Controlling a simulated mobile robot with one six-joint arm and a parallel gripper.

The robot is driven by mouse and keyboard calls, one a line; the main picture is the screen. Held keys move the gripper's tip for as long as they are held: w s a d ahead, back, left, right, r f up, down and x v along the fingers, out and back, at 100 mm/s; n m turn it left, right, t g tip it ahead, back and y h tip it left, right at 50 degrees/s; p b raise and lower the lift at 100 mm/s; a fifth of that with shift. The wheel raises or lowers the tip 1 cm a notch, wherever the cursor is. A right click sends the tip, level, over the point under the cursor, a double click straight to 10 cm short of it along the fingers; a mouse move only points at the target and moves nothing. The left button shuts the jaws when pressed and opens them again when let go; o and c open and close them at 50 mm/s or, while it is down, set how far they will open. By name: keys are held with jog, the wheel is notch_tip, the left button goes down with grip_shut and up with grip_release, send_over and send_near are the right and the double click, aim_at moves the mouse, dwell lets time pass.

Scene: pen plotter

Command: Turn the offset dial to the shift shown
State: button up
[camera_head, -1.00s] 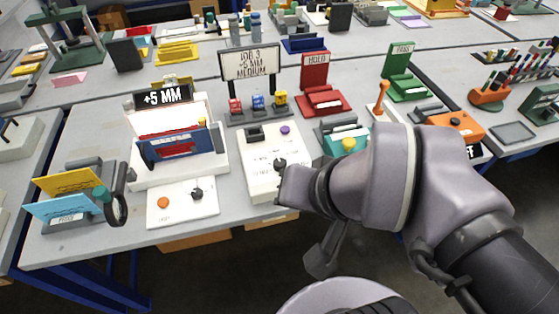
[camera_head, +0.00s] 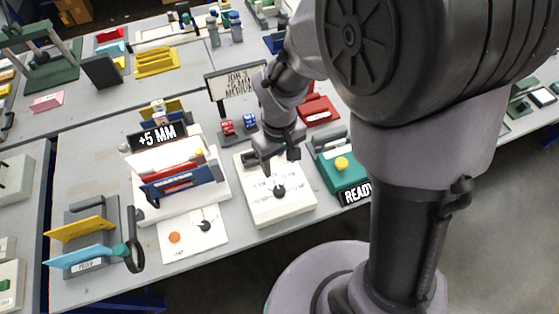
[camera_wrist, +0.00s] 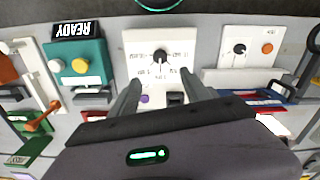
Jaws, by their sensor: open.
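A sign (camera_head: 236,86) reads JOB 3, +5 MM, MEDIUM. The plotter's display (camera_head: 157,135) reads +5 MM. A small white panel (camera_head: 183,242) beside the plotter carries a black dial (camera_head: 205,225) and an orange button (camera_head: 174,238). A larger white box (camera_head: 290,209) carries another black dial (camera_head: 279,191) with printed labels around it, too small to read surely. I cannot tell which is the offset dial. My gripper (camera_wrist: 160,78) is open and empty over the white box; its fingers point towards that box's dial (camera_wrist: 160,57), apparently apart from it.
The plotter (camera_head: 190,200) with blue and red carriages stands left of the white box. A green READY unit (camera_head: 335,171) with a yellow button is on the right. A rack with blue and yellow plates (camera_head: 75,263) is at far left. The box's purple button (camera_wrist: 145,99) lies between my fingers.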

aim_at(279, 190)
notch_tip(279, 190, down, 16)
jog(key=b, duration=0.5)
jog(key=shift+w+r, duration=0.1)
jog(key=shift+r, duration=0.05)
grip_shut()
